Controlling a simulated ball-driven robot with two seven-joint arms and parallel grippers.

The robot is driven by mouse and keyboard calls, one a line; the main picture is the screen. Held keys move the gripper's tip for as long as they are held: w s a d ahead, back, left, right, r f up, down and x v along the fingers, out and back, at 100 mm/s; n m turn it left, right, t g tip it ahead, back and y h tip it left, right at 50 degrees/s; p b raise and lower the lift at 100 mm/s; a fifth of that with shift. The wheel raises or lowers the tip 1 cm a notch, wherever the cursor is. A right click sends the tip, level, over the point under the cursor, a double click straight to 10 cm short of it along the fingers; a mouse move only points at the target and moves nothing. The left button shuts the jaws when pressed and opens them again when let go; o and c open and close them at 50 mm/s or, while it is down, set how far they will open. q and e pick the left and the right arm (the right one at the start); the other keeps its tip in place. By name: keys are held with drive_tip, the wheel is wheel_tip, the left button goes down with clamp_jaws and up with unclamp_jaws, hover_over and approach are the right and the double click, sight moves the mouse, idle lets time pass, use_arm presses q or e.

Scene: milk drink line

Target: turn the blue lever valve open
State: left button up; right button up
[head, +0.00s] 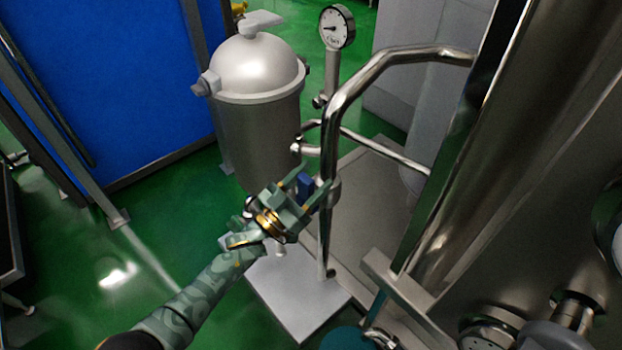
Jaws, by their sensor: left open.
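The blue lever (305,186) of the valve shows as a small dark blue piece beside a vertical steel pipe (326,225). My left gripper (309,192) reaches in from the lower left. It is open, with its fingers around the blue lever and their tips close to the pipe. The gripper hides part of the lever and the valve body, so I cannot tell whether the fingers touch the lever. My right gripper does not show.
A domed steel vessel (255,95) stands behind the gripper, with a pressure gauge (336,27) to its right. A bent steel pipe (400,55) and a large steel column (455,150) crowd the right side. A blue panel (110,80) stands at left. Green floor (130,240) is open at lower left.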

use_arm(q)
drive_tip(key=p+v, duration=0.2)
drive_tip(key=v, duration=1.4)
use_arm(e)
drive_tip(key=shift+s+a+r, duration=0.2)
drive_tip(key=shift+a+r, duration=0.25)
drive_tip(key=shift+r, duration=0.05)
use_arm(q)
drive_tip(key=shift+f, duration=0.15)
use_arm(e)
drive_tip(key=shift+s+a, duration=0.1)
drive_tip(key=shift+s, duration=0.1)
